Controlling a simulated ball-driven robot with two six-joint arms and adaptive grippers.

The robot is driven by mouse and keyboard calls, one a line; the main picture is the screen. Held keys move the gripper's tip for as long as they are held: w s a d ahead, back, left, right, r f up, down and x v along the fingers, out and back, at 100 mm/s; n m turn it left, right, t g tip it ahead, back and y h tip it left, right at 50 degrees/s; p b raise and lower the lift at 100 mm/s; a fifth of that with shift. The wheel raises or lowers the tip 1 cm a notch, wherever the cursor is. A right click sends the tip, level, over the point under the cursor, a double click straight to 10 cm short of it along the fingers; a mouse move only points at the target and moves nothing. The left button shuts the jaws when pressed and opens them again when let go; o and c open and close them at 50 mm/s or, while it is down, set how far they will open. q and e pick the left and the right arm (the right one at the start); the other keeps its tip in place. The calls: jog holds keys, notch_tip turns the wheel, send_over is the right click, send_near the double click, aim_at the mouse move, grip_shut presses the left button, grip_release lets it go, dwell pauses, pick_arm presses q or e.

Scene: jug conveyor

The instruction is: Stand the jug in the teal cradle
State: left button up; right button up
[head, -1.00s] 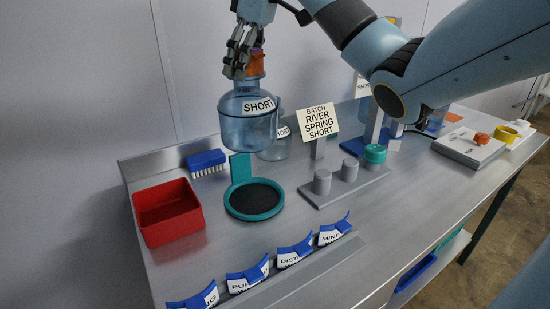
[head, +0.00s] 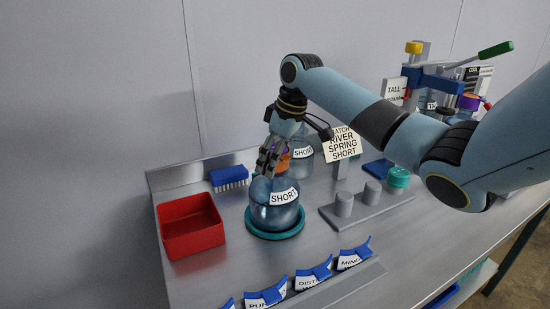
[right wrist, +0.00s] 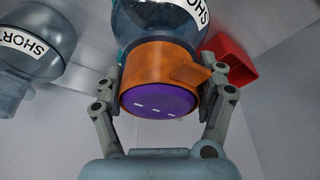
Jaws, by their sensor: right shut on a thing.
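The jug (head: 272,213) is clear blue with a SHORT label and stands upright over the round base of the teal cradle (head: 274,236). Whether it rests fully on the base is hard to tell. The cradle's upright back is hidden behind the jug and my gripper. My right gripper (head: 271,162) is shut on the jug's orange neck collar (head: 285,162). In the right wrist view its fingers clasp both sides of the orange collar (right wrist: 150,58), which has a purple end with white marks. The jug body (right wrist: 160,20) shows beyond. My left gripper is not in view.
A second SHORT jug (head: 301,166) stands behind, near the sign (head: 342,145). A red bin (head: 190,225) and a blue brush (head: 229,178) are left of the cradle. Grey posts (head: 344,204) stand right, and blue-topped label holders (head: 314,275) line the front.

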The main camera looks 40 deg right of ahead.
jog(key=shift+f, duration=0.25)
jog(key=o, duration=1.7)
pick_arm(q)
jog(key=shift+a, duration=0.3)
pick_arm(e)
jog(key=shift+o, duration=0.2)
pick_arm(q)
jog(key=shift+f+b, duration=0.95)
jog(key=shift+b, duration=0.05)
pick_arm(e)
jog(key=v, duration=1.2)
